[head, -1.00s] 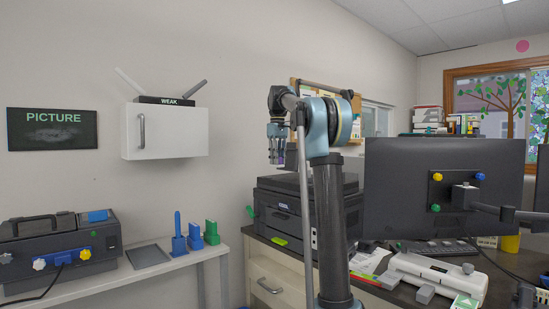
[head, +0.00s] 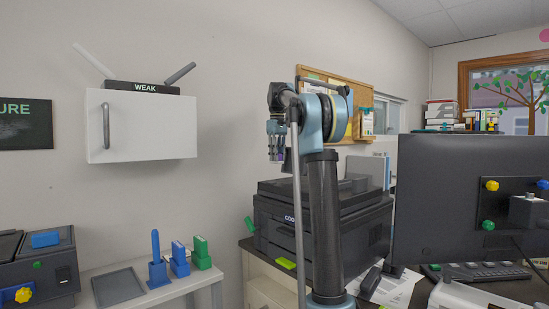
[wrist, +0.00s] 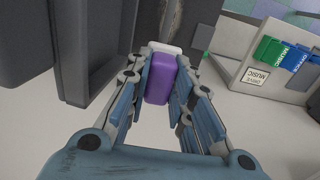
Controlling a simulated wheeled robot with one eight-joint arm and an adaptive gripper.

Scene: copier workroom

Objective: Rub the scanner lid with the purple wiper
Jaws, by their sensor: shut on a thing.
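My gripper (head: 277,155) hangs fingers down in the head view, in front of the black copier (head: 275,222). In the wrist view my gripper (wrist: 161,82) is shut on the purple wiper (wrist: 160,78), a small block with a white end, held between the fingers. In the head view the wiper is barely visible at the fingertips. The scanner lid (head: 278,187) is the dark flat top of the copier. My arm hides part of it. The gripper appears above the lid's height, and I cannot tell the gap in depth.
A monitor (head: 450,200) stands to the right of the copier. A white wall cabinet (head: 150,127) hangs at left. Below it a side table holds a grey tray (head: 118,286), blue blocks (head: 178,262) and a green block (head: 201,255). Dark panels (wrist: 105,45) stand close at left in the wrist view.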

